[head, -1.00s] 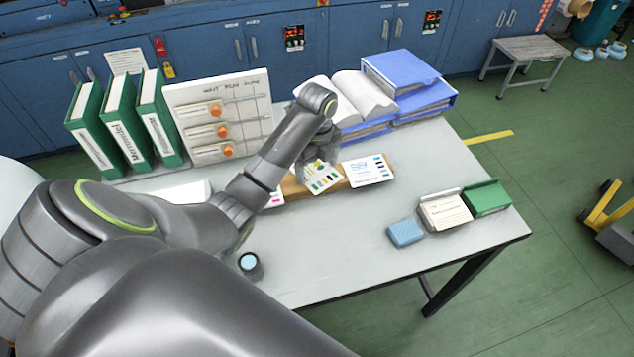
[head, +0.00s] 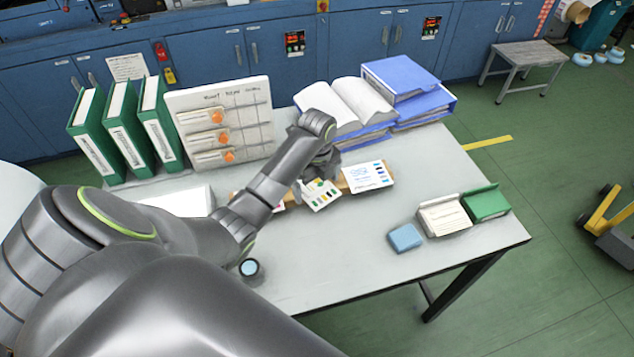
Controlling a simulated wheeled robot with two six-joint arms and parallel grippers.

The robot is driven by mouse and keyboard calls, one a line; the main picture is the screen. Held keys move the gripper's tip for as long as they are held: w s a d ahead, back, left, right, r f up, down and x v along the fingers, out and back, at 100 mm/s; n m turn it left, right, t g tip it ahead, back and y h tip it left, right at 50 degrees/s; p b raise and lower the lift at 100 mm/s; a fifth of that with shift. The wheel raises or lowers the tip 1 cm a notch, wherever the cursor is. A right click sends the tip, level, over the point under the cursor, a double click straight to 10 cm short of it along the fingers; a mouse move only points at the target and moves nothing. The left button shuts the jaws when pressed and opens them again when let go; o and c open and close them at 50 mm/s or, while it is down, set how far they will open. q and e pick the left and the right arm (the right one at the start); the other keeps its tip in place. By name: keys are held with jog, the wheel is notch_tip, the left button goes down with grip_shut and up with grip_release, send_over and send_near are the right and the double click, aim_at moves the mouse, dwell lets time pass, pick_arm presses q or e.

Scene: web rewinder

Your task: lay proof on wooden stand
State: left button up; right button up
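The wooden stand (head: 342,186) is a low brown strip near the middle of the table, largely covered by cards. A white proof card with colour patches (head: 321,195) is at the front of the stand, just below my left gripper (head: 319,178). The gripper appears shut on its upper edge; its fingertips are small and partly hidden by my arm. I cannot tell whether this card touches the stand. Another printed card (head: 368,177) leans on the stand's right part. A further card at the left is mostly hidden behind my arm. My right gripper is out of view.
Green binders (head: 125,135) and a white board with orange knobs (head: 219,125) stand at the back left. An open book (head: 362,104) and blue binders (head: 405,80) are behind.

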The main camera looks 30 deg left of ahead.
pick_arm(q)
notch_tip(320, 180, up, 8)
jog(key=f+p, duration=0.1)
jog(key=p, duration=0.1)
notch_tip(320, 180, up, 5)
jog(key=p, duration=0.5)
send_over(317, 189)
jog(key=shift+r, duration=0.2)
